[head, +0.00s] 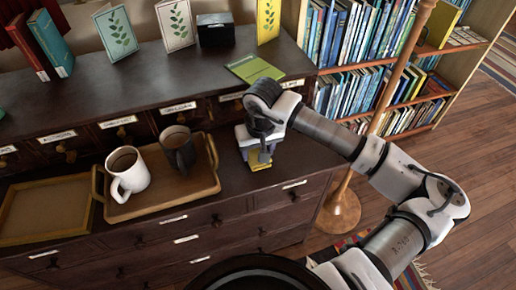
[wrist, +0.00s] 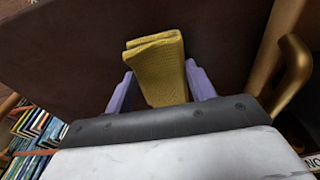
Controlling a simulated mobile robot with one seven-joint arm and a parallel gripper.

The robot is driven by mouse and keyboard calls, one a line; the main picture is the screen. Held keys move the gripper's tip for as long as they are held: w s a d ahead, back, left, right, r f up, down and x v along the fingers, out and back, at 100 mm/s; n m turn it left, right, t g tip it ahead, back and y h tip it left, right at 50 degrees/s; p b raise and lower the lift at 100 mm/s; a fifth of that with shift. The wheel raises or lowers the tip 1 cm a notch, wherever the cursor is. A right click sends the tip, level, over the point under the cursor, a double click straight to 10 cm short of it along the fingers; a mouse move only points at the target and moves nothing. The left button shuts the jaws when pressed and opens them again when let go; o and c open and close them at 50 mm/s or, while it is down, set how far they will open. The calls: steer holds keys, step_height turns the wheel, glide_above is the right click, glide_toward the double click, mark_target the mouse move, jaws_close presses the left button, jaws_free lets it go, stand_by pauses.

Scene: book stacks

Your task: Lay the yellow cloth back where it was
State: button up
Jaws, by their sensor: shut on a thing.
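The yellow cloth (wrist: 160,72) is folded and sits between the two purple fingers of my gripper (wrist: 160,95) in the wrist view. My gripper (head: 260,158) is shut on it. In the head view the cloth (head: 259,165) shows as a small yellow patch under the gripper, low over the dark cabinet's lower top, right of the wooden tray (head: 168,203). I cannot tell whether the cloth touches the surface.
The wooden tray holds a white mug (head: 128,172) and a dark mug (head: 179,150). An empty shallow wooden tray (head: 48,211) lies at the left. A green booklet (head: 255,68) and standing cards are on the upper ledge. A wooden pole (head: 385,95) stands right of the cabinet.

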steer(key=shift+f+b, duration=0.15)
steer(key=shift+b, duration=0.15)
steer(key=o, duration=1)
steer(key=shift+c, duration=0.2)
step_height(320, 180, up, 12)
steer(key=s, duration=0.1)
steer(key=shift+s+d, duration=0.3)
steer(key=shift+s, duration=0.05)
